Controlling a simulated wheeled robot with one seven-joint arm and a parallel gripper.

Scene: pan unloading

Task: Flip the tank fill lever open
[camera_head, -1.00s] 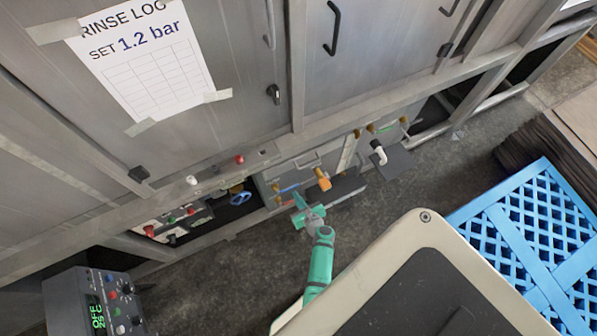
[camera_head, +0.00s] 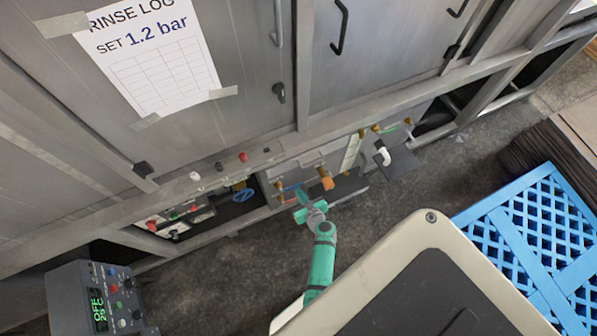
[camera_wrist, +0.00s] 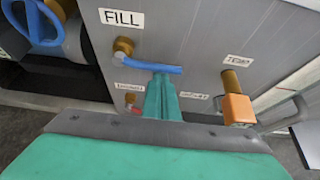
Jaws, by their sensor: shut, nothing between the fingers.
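The blue tank fill lever (camera_wrist: 150,66) sits below the FILL label in the wrist view. It extends to the right from a brass fitting (camera_wrist: 123,46) and lies roughly level. The lever shows small in the head view (camera_head: 289,186). My gripper (camera_wrist: 162,82) has its green fingers shut and empty. The fingertips are right under the lever's free right end, close to it; I cannot tell whether they touch. In the head view, my gripper (camera_head: 303,196) is low in front of the valve panel.
An orange handle (camera_wrist: 238,109) on a brass stem stands to the right of my fingers. A blue handwheel (camera_wrist: 40,25) is at the upper left. A blue slatted crate (camera_head: 530,235) stands at the right, and a control box (camera_head: 95,298) at the lower left. Floor is open between.

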